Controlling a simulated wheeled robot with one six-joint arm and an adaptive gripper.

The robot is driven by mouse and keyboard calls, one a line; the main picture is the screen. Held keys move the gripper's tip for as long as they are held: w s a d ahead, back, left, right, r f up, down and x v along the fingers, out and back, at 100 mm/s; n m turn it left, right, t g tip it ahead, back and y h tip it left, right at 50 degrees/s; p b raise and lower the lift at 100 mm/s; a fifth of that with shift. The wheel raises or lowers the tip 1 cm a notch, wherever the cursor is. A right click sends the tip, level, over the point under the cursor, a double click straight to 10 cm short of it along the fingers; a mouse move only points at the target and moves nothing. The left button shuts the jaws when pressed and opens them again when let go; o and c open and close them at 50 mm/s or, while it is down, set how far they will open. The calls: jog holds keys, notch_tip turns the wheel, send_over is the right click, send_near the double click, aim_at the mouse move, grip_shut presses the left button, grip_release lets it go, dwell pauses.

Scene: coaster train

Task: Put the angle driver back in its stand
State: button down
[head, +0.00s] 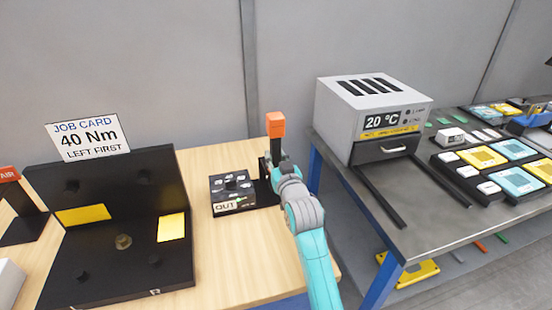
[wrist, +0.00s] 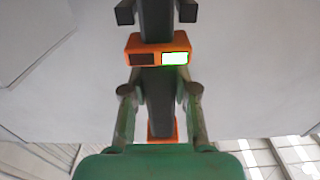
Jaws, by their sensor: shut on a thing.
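The angle driver (head: 275,125) stands roughly upright in my gripper (head: 276,158), with its orange end on top and a dark shaft below. In the wrist view the driver (wrist: 158,95) runs between the two fingers of my gripper (wrist: 157,12). It has an orange collar with a lit green display and a dark window. My gripper is shut on the driver's dark shaft. A black piece with a flat base (head: 264,192), which looks like the stand, is on the wooden table right behind my gripper. My arm hides the driver's lower end, so I cannot tell whether it is in the stand.
A black board (head: 120,265) with yellow pads and a job card (head: 88,137) reading 40 Nm stands further left. A grey oven (head: 375,112) is on the metal bench at right. Bare wood lies in front of the tray.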

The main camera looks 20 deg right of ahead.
jog(key=shift+w+r, duration=0.25)
jog(key=shift+w, duration=1.05)
dwell(0.4)
jog(key=shift+f, duration=0.85)
dwell(1.2)
